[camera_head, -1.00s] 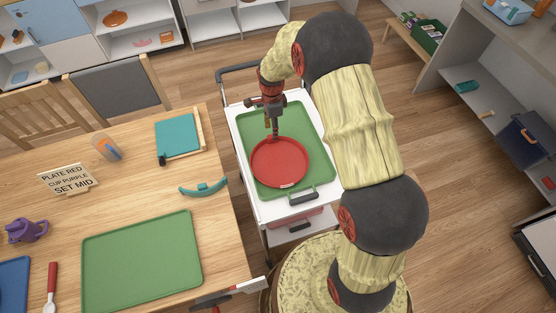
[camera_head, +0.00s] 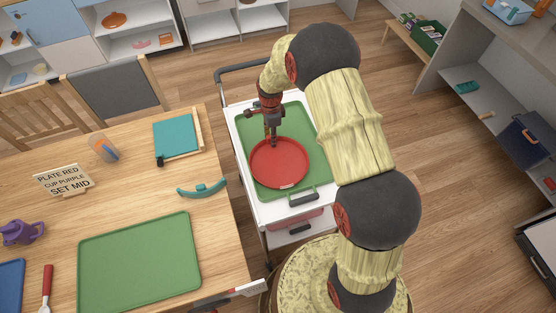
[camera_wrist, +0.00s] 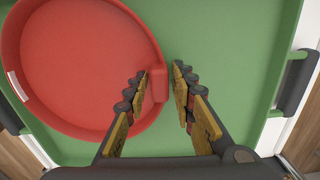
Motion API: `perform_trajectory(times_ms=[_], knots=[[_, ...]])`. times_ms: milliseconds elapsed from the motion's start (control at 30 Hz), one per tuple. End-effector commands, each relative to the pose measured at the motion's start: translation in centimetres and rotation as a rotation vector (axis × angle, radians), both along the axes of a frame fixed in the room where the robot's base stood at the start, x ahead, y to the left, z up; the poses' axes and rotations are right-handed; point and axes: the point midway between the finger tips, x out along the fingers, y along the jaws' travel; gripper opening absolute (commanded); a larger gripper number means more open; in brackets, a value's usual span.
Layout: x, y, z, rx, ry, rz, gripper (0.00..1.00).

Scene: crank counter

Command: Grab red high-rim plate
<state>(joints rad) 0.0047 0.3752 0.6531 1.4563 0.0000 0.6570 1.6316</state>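The red high-rim plate (camera_head: 279,166) lies on a green tray (camera_head: 301,121) on top of a white cart. My gripper (camera_head: 273,142) points down at the plate's far rim. In the wrist view my gripper (camera_wrist: 161,76) is open, with one finger over the inside of the plate (camera_wrist: 82,55) and the other over the green tray (camera_wrist: 230,60) outside it. A small red block-like tab on the rim shows between the fingers, near the left finger. I cannot tell whether either finger touches it.
The cart has a dark handle at its far end and a black tray grip (camera_head: 303,195) at its near end.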

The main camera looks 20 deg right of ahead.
Motion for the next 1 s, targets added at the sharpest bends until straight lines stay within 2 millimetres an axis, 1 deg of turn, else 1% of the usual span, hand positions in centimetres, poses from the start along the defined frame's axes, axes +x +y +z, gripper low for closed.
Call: perform_trajectory(times_ms=[33,400,1000], knots=[[0.0,0.0,0.01,0.0,0.0,0.0,0.21],[0.0,0.0,0.01,0.0,0.0,0.0,0.0],[0.04,0.01,0.07,0.0,-0.001,0.0,0.0]])
